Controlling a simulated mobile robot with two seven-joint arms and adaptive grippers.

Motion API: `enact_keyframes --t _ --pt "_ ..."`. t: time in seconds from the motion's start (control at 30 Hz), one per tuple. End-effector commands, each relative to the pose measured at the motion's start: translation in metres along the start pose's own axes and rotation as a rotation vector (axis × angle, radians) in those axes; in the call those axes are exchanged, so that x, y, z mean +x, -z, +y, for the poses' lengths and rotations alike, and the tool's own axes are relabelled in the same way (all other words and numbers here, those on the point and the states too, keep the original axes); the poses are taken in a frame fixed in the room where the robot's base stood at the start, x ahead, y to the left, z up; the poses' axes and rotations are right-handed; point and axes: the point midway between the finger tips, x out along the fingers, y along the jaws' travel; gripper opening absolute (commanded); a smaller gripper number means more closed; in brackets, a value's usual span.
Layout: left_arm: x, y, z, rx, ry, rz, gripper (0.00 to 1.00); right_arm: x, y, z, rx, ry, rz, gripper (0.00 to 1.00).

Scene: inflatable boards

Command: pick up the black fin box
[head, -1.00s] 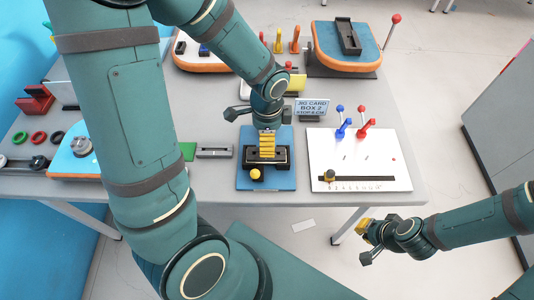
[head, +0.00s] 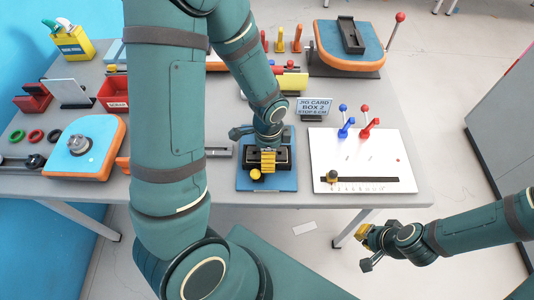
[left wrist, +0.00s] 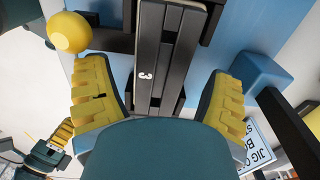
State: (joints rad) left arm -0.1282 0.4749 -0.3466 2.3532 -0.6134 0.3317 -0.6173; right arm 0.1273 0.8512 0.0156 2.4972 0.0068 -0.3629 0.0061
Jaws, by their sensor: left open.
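A black box (head: 286,158) lies on a blue plate (head: 286,184) at the table's front middle. My left gripper (head: 268,161) is low over it and hides its middle in the head view. In the left wrist view the black box (left wrist: 170,45), marked 3, lies between the spread yellow fingers of the left gripper (left wrist: 158,95). I cannot tell if they touch it. A similar black slotted box (head: 350,36) sits on an orange-edged blue board at the back right. My right gripper (head: 368,242) is off the table at the lower right; its jaw gap is unclear.
A yellow ball knob (head: 255,174) stands at the plate's front edge, near one left finger. A jig card sign (head: 314,107) stands behind the plate. A white panel (head: 365,148) with blue and red levers is to the right. An orange-edged board (head: 84,148) is left.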

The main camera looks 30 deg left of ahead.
Motion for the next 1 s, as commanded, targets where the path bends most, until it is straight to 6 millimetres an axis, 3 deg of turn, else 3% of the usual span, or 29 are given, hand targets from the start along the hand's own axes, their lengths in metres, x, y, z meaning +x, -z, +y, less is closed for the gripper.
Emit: enact_keyframes --t 0.03,0.23,0.57,1.0 --pt "0.0 0.0 0.0 0.0 0.0 0.0 0.79 0.0 0.0 0.0 0.0 0.0 0.0 0.0" --pt "0.0 0.0 0.0 0.0 0.0 0.0 0.09 0.0 0.0 0.0 0.0 0.0 0.001 0.0" --pt "-0.004 0.0 0.0 -0.001 0.001 0.001 0.07 -0.001 0.001 0.0 0.001 0.0 0.001 0.0" --pt "-0.079 0.0 -0.001 0.0 0.003 0.003 0.07 -0.019 0.009 -0.007 0.006 -0.002 0.019 0.0"
